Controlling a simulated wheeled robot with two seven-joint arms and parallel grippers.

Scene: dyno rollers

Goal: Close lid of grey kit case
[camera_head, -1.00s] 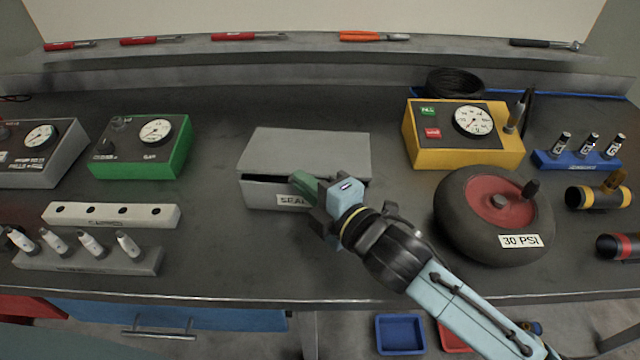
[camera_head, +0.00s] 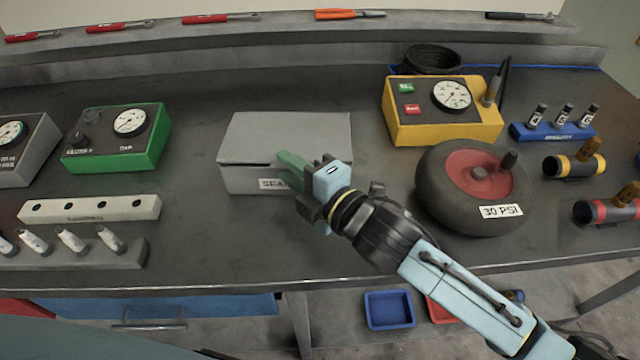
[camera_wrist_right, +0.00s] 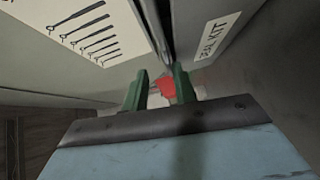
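The grey kit case (camera_head: 240,180) stands on the bench, with a label on its front partly covered by my right gripper. Its lid (camera_head: 285,135) lies nearly flat over the box, with a thin dark gap along the front edge. My right gripper (camera_head: 287,168) is at the case's front right, its green fingers by the gap. In the right wrist view the two green fingers (camera_wrist_right: 161,75) stand apart with nothing held between them. The case front with its label (camera_wrist_right: 218,35) shows to their right. I cannot tell whether a finger touches the lid. My left gripper is out of view.
A green gauge box (camera_head: 115,140) stands left of the case. A yellow gauge box (camera_head: 445,125) and a wheel (camera_head: 440,190) stand to its right. A white block with holes (camera_head: 90,208) lies front left. Bench surface is clear directly before the case.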

